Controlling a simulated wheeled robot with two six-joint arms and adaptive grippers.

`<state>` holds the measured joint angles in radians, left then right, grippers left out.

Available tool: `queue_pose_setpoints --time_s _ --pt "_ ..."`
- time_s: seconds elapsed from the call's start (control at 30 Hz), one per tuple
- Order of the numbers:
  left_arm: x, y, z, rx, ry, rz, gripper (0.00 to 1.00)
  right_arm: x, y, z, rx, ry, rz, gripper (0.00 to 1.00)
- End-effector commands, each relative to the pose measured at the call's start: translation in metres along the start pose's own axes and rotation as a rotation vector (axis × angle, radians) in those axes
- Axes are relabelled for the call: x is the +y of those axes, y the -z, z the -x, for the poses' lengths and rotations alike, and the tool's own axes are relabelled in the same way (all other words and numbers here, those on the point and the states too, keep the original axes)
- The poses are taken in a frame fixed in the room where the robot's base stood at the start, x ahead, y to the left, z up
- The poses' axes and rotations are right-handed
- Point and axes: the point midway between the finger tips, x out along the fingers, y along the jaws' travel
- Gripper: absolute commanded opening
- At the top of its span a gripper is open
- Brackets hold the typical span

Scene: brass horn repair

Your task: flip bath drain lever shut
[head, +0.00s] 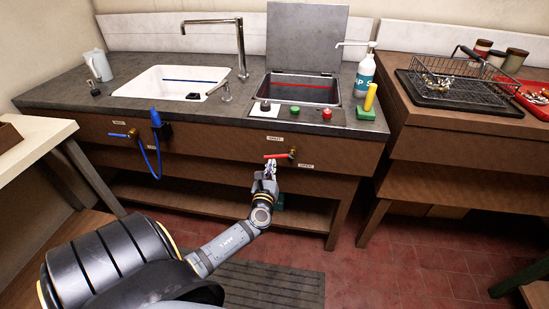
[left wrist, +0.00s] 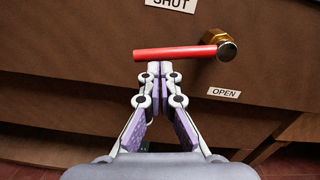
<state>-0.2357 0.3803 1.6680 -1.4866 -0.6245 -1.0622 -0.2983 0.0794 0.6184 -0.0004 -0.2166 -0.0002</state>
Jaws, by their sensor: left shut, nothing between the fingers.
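The red drain lever (head: 276,156) sits on a brass valve (head: 292,152) on the front of the brown cabinet, below the metal bath (head: 305,92). In the left wrist view the lever (left wrist: 176,53) points left from its brass fitting (left wrist: 217,38) and lies roughly level. A SHUT label (left wrist: 172,3) is above it and an OPEN label (left wrist: 224,93) is below right. My left gripper (head: 269,168) is shut and empty, with its fingertips (left wrist: 154,70) just under the lever's middle. I cannot tell whether they touch it. My right gripper is not in view.
A blue-handled valve (head: 124,134) with a blue hose (head: 157,160) is on the cabinet front to the left, below the white sink (head: 165,80). A lower shelf (head: 220,205) runs beneath.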

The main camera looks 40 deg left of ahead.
Motion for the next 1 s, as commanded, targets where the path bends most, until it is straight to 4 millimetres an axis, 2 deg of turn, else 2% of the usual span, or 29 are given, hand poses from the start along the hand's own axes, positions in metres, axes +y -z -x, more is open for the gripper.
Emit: queue_pose_setpoints --time_s 0.03,0.17,0.33,1.0 --pt "0.000 -0.006 0.000 -0.001 0.002 -0.034 0.00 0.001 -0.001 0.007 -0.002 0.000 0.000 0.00" --pt "0.001 -0.011 -0.001 -0.001 0.006 -0.112 0.00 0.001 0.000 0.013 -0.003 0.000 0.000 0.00" --pt "0.002 -0.015 -0.001 -0.001 0.006 -0.109 0.00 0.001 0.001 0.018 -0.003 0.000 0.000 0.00" --pt "0.003 -0.018 -0.001 -0.001 0.005 -0.105 0.00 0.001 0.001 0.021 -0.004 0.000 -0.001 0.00"
